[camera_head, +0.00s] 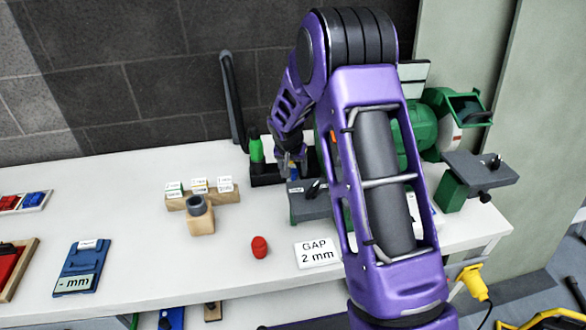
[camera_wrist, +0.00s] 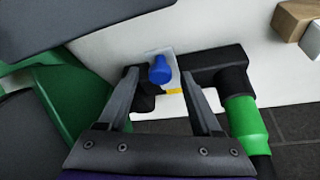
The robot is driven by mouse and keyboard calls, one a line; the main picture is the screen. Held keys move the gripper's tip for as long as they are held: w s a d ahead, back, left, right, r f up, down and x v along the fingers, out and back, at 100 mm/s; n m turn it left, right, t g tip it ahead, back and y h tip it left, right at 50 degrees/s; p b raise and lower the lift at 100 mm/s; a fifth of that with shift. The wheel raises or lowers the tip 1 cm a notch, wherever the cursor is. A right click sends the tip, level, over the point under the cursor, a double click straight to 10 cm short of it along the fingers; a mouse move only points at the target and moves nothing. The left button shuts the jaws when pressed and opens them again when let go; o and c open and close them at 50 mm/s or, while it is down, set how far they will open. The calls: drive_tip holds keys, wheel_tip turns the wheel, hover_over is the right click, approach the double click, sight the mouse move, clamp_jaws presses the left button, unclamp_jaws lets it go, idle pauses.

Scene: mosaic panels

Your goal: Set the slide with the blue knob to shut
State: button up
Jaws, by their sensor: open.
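The blue knob (camera_wrist: 160,70) is in the middle of the wrist view. It stands on a pale slide plate (camera_wrist: 152,54) set in black ducting, with a small yellow mark beside it. In the head view the knob is a small blue spot (camera_head: 294,174), mostly hidden by my gripper (camera_head: 290,163). In the wrist view my gripper (camera_wrist: 159,73) is open, one finger on each side of the knob. I see no clear contact between fingers and knob. I cannot tell whether the slide stands open or shut.
A black duct with a green collar (camera_wrist: 243,122) is right of my fingers. A green grinder (camera_head: 425,125) stands on the bench at right. A "GAP 2 mm" card (camera_head: 317,254), a red object (camera_head: 260,247) and a wooden card holder (camera_head: 215,196) lie nearer.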

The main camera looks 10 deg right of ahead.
clamp_jaws()
idle(1.3)
